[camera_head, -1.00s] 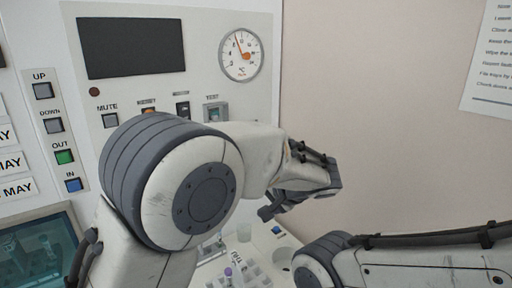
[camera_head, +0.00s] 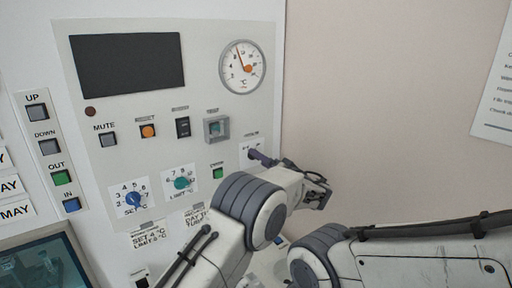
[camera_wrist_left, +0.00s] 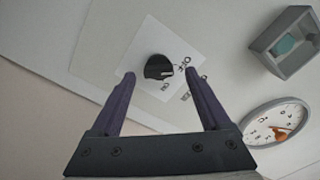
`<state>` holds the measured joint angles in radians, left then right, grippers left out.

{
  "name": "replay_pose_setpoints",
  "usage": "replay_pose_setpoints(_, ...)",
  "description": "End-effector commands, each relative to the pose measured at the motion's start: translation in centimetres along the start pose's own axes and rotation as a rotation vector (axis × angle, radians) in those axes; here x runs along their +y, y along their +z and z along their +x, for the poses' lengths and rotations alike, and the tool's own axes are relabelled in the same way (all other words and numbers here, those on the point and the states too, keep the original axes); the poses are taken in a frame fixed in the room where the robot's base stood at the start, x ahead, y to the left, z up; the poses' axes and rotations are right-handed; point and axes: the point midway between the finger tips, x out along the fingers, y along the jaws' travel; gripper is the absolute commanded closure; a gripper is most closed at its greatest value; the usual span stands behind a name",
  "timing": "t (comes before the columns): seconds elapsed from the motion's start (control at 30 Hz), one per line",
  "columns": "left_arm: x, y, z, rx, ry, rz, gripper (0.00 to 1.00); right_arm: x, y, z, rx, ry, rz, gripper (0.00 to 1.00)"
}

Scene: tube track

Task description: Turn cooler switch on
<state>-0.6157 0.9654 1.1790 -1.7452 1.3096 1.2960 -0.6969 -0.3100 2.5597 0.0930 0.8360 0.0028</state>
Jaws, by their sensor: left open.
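The cooler switch is a black rotary knob (camera_wrist_left: 158,67) on a white plate, with small OFF and ON lettering beside it in the left wrist view. A white mark shows on its right side, by the lettering; which label it points to is hard to tell. My left gripper (camera_wrist_left: 160,74) is open, with its two purple fingers on either side of the knob and nothing held; contact cannot be told. In the head view my left gripper (camera_head: 262,158) is at the switch plate (camera_head: 246,145) and hides most of the knob.
Close by are a framed test button (camera_head: 216,128), a round gauge (camera_head: 243,68), a green limit dial (camera_head: 181,183) and a blue set dial (camera_head: 133,198). A green button (camera_head: 217,172) sits left of my gripper. My right forearm (camera_head: 430,262) crosses the lower right.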

Motion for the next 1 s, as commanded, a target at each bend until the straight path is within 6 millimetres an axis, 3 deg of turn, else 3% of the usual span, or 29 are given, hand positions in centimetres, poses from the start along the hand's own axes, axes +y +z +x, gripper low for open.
replay_pose_setpoints(0.1,-0.17,-0.13,0.54,0.004,0.003,0.004,0.2,-0.09,-0.06,-1.25,0.0,0.0,-0.001,1.0)
replay_pose_setpoints(0.5,0.52,-0.38,0.38,0.013,0.012,0.002,0.2,-0.1,-0.06,-1.42,-0.001,0.0,-0.002,1.0)
replay_pose_setpoints(0.57,0.53,-0.4,0.37,0.013,0.012,0.002,0.39,-0.1,-0.06,-1.42,-0.001,0.0,-0.002,1.0)
replay_pose_setpoints(0.7,0.51,-0.39,0.38,0.013,0.012,0.002,0.93,-0.1,-0.06,-1.42,-0.001,0.0,-0.002,1.0)
replay_pose_setpoints(0.73,0.5,-0.38,0.39,0.013,0.012,0.002,1.0,-0.1,-0.06,-1.42,-0.001,0.0,-0.002,1.0)
replay_pose_setpoints(1.0,0.6,-0.19,0.45,0.013,0.012,0.024,1.0,-0.05,-0.02,-0.72,0.0,0.0,-0.001,1.0)
